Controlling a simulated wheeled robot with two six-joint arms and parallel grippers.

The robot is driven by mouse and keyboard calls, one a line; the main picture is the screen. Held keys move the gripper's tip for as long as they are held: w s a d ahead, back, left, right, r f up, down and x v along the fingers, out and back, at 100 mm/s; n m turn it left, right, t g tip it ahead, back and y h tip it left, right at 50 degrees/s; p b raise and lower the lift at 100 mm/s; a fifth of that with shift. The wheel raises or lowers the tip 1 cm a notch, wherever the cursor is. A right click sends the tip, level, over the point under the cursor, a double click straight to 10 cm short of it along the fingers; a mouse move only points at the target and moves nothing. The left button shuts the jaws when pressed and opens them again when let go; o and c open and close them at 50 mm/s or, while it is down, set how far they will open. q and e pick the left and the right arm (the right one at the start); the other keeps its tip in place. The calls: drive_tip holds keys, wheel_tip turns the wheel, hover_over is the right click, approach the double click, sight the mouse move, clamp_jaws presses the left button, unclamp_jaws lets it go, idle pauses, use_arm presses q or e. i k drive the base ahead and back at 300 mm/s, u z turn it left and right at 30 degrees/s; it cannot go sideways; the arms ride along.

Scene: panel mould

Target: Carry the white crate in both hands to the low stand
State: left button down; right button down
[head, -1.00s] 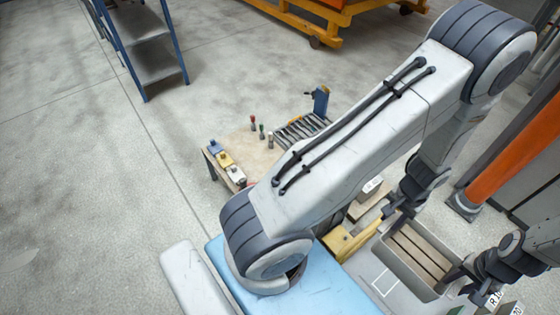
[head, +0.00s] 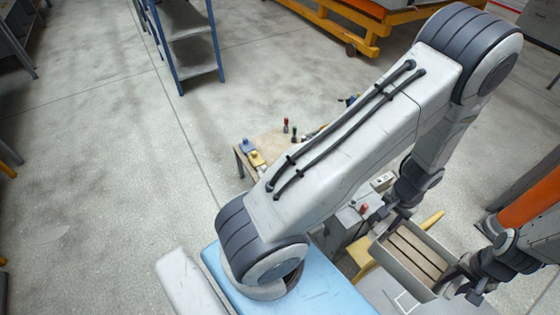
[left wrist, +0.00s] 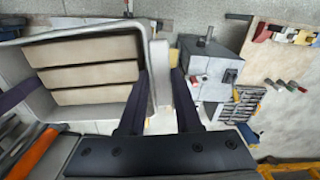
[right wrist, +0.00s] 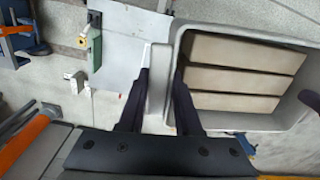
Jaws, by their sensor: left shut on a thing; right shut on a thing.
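The white crate (head: 396,268), greyish-white with several beige slats (head: 415,252) inside, hangs between my two grippers at the lower right of the head view. My left gripper (head: 388,214) is shut on its far wall; the left wrist view shows the crate rim (left wrist: 160,75) between the fingers. My right gripper (head: 455,282) is shut on the opposite wall; the right wrist view shows that rim (right wrist: 159,80) between the fingers. The crate looks about level. I cannot clearly make out the low stand; yellow parts (head: 432,221) show beside and behind the crate.
A wooden-topped bench (head: 268,143) with small tools stands beyond my arm. A grey surface with a white outline (head: 402,300) lies beside the crate. A blue-framed shelf unit (head: 186,50) and a yellow trolley (head: 335,25) stand farther back. Open floor lies at left.

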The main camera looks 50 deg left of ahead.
sight(278, 152)
drive_tip(key=u, duration=2.8)
drive_tip(key=i, duration=3.45)
